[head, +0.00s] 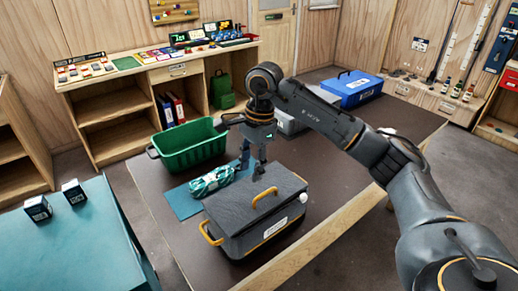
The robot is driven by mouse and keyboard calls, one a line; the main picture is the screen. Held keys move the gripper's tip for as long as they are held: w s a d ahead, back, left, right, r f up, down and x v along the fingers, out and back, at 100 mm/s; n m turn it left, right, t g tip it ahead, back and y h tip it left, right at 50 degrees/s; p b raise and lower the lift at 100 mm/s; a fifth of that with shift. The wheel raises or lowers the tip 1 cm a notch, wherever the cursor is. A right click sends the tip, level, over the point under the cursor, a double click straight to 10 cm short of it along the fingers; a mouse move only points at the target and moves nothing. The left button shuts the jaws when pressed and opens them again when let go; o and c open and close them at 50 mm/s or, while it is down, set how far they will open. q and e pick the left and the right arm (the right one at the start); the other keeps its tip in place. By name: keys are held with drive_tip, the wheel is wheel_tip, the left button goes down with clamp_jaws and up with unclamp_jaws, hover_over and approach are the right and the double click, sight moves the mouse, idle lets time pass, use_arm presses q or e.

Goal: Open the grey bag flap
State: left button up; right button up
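The grey bag (240,219) stands on the dark table in the head view. Its grey flap (236,204) lies flat over the top, with a yellow handle (264,198) on it. My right gripper (254,172) points down at the far edge of the bag, behind the yellow handle. Its two fingers look apart, with nothing seen between them. I cannot tell whether a fingertip touches the flap. My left gripper is not in view.
A green crate (188,153) stands behind left of the bag. A teal-and-white patterned bundle (211,181) lies on a blue mat (183,203) between them. A grey box (291,122) and a blue case (352,91) are farther back. The dark table (160,222) is bare at front left.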

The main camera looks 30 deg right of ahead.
sight(265, 194)
drive_tip(key=d+r+h, duration=0.1)
drive_tip(key=d+h, duration=0.1)
drive_tip(key=d, duration=0.2)
drive_tip(key=f+p, duration=0.1)
drive_tip(key=f, duration=0.3)
drive_tip(key=f+p, duration=0.1)
drive_tip(key=f, duration=0.3)
drive_tip(key=f+p, duration=0.1)
drive_tip(key=f, duration=0.2)
drive_tip(key=shift+s+f, duration=0.25)
drive_tip(key=shift+f, duration=0.15)
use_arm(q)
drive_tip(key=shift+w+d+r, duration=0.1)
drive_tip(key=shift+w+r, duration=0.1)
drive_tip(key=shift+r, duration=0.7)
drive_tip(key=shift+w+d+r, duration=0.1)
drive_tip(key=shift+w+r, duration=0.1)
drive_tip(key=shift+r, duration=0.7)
use_arm(e)
drive_tip(key=shift+f, duration=0.65)
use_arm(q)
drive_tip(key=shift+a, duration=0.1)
use_arm(e)
clamp_jaws()
